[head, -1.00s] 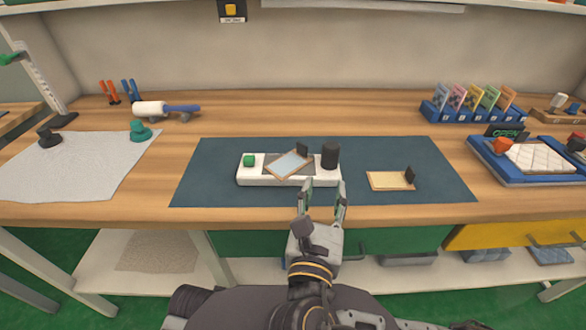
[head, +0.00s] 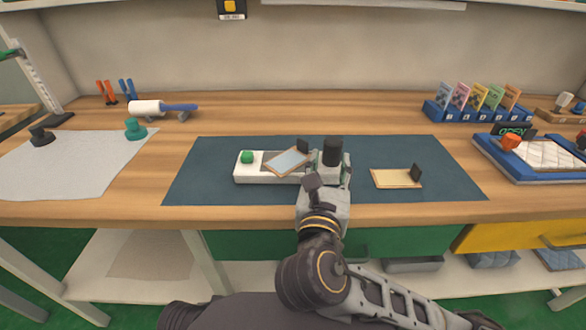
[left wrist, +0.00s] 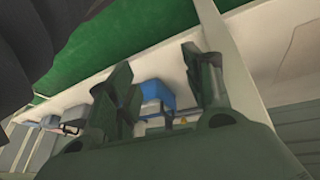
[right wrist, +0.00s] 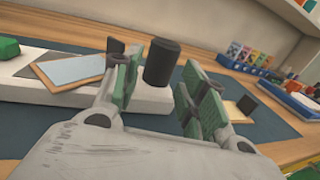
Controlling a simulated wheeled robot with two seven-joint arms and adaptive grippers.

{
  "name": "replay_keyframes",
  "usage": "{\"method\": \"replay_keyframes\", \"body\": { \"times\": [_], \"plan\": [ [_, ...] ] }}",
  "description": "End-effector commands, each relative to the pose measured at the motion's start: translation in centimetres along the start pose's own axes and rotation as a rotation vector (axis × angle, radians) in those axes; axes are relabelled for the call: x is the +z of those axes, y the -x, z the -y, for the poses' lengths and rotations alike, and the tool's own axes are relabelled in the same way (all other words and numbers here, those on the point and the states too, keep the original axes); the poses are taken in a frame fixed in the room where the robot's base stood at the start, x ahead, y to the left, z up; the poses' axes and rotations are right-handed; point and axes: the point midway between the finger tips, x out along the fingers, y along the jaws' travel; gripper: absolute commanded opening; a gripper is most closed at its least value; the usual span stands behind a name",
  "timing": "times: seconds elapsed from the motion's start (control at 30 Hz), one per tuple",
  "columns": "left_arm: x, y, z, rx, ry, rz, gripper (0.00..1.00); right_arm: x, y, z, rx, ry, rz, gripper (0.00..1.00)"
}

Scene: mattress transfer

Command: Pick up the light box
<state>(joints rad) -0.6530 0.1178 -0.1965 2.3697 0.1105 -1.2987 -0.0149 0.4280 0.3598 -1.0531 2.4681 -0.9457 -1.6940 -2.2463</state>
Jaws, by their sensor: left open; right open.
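The light box (head: 246,174) is a white slab on the dark blue mat, with a green button (head: 247,156) at its left end and a black cylinder (head: 333,151) at its right end. A wood-framed light panel (head: 288,162) lies tilted on it. My right gripper (head: 331,172) is at the box's right end, hiding part of it. In the right wrist view the open fingers (right wrist: 163,88) stand apart, with the cylinder and white box end (right wrist: 152,99) showing between them; contact is unclear. My left gripper (left wrist: 160,85) is open and empty, seen only in its wrist view.
A small wooden board with a black block (head: 397,179) lies right of the box on the blue mat (head: 455,185). A blue tray with a white quilted pad (head: 520,175) is at the right. A card rack (head: 478,112) stands behind. The mat's front strip is clear.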

Motion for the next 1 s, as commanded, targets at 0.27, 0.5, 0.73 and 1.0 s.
{"method": "replay_keyframes", "body": {
  "times": [0.27, 0.5, 0.73, 1.0],
  "plan": [
    [0.6, -1.1, 0.0, 0.006, 0.006, -0.002, 0.51, 0.0, -1.1, 0.0, 0.000, 0.000, 0.000, 0.42],
    [0.8, -0.9, 0.0, 0.006, 0.007, 0.001, 0.51, 0.0, -1.1, 0.0, 0.000, 0.000, 0.000, 0.42],
    [0.6, -1.4, -0.1, 0.011, 0.009, -0.016, 0.51, -0.1, -1.8, 0.1, -0.001, -0.001, 0.001, 0.42],
    [1.2, -4.4, -0.3, 0.037, 0.026, -0.062, 0.51, -0.4, -3.8, 0.2, -0.001, -0.001, 0.001, 0.42]
  ]
}}
